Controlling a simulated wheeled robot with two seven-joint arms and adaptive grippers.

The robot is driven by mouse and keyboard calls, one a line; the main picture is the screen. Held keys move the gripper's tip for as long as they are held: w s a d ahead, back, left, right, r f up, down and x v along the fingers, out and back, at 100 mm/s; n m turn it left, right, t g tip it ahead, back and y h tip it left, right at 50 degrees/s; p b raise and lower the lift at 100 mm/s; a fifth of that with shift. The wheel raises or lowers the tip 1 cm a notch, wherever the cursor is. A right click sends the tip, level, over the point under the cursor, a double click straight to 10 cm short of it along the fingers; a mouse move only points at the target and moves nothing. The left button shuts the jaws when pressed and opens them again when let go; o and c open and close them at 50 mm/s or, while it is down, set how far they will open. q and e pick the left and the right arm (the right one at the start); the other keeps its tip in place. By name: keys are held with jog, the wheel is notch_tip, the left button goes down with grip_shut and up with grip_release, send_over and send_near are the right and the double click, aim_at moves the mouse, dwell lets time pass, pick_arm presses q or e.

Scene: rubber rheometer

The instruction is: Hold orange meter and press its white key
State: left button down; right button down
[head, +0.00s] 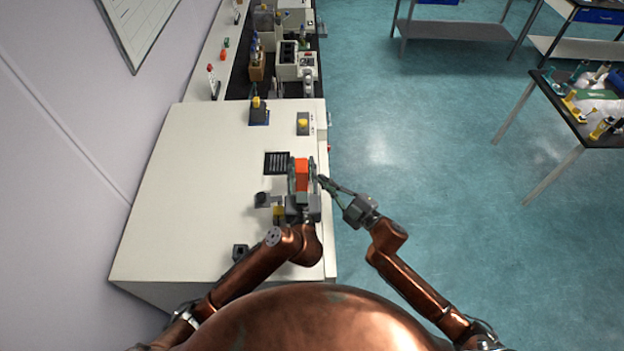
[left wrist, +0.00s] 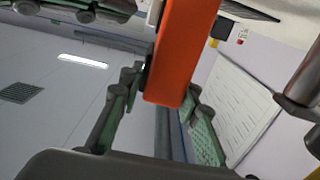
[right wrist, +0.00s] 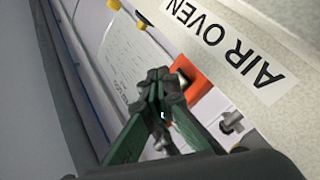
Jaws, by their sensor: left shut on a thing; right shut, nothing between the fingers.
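The orange meter (head: 302,174) is held above the front part of the white machine, between the fingers of my left gripper (head: 301,164). In the left wrist view the meter (left wrist: 183,50) is a long orange block, with the left gripper's green fingers (left wrist: 165,86) on either side. My right gripper (head: 319,179) is shut and empty, just right of the meter. In the right wrist view its closed fingertips (right wrist: 163,78) overlap the edge of the meter (right wrist: 196,82); I cannot tell whether they touch.
The white machine's top (head: 190,180) carries a black grille (head: 277,162) and yellow-topped fittings (head: 259,111). Lettering reading "AIR OVEN" (right wrist: 225,45) shows beyond the right gripper. A black bench with instruments extends behind. Open floor (head: 420,180) lies to the right.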

jog(key=shift+d, duration=0.2)
pick_arm(q)
jog(key=c, duration=1.4)
grip_release()
pick_arm(e)
jog(key=d, duration=0.4)
jog(key=shift+d, duration=0.4)
pick_arm(q)
jog(key=shift+o, duration=0.2)
jog(key=s, duration=1.2)
jog(key=shift+f, duration=0.1)
pick_arm(e)
jog(key=shift+s+f, duration=0.1)
